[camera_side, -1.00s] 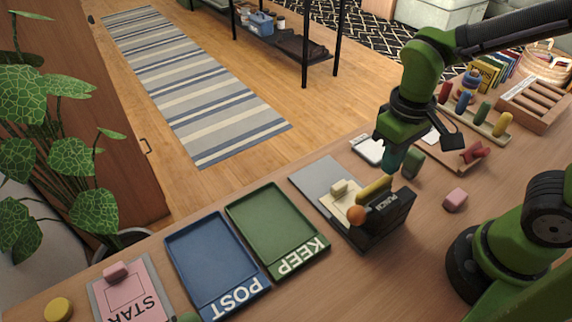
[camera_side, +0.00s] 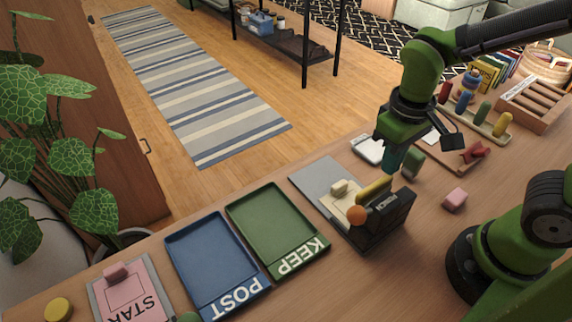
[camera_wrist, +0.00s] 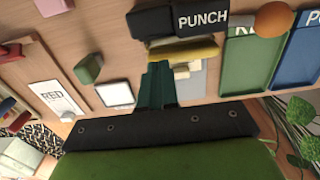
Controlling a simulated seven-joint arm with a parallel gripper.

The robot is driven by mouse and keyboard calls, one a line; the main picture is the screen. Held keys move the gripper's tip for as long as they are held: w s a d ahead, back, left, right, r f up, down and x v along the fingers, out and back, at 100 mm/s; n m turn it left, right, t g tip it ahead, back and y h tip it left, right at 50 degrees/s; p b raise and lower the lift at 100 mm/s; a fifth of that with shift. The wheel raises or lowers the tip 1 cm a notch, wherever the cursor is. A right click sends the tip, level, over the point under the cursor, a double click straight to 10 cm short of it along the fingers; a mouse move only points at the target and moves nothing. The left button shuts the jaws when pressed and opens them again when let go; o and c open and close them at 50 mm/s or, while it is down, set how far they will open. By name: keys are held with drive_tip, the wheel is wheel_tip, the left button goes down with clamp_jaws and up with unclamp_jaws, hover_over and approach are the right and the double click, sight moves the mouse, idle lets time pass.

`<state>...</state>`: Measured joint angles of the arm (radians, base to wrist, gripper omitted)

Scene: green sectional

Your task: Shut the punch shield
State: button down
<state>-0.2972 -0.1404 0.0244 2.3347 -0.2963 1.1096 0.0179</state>
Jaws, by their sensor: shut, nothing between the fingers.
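The punch stands on the table with a black body (camera_side: 386,222) marked PUNCH, a yellow bar (camera_side: 374,190), an orange ball (camera_side: 357,215) and a grey base plate (camera_side: 316,175). In the wrist view, its black body (camera_wrist: 166,23) and yellow bar (camera_wrist: 185,50) are at the top. I cannot tell for certain which part is the shield. My gripper (camera_side: 389,170) is shut and empty, with its teal fingers pointing down at the bar's far end. In the wrist view, the fingertips (camera_wrist: 159,66) are close beside the bar; whether they touch it is unclear.
A green KEEP tray (camera_side: 318,250) and a blue POST tray (camera_side: 238,299) lie left of the punch. A green block (camera_side: 413,164) and a white pad (camera_side: 367,149) are near the gripper. A pink block (camera_side: 455,199) sits to the right.

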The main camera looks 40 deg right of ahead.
sight(387, 176)
drive_tip(key=shift+f, duration=2.3)
drive_tip(key=shift+r, duration=4.6)
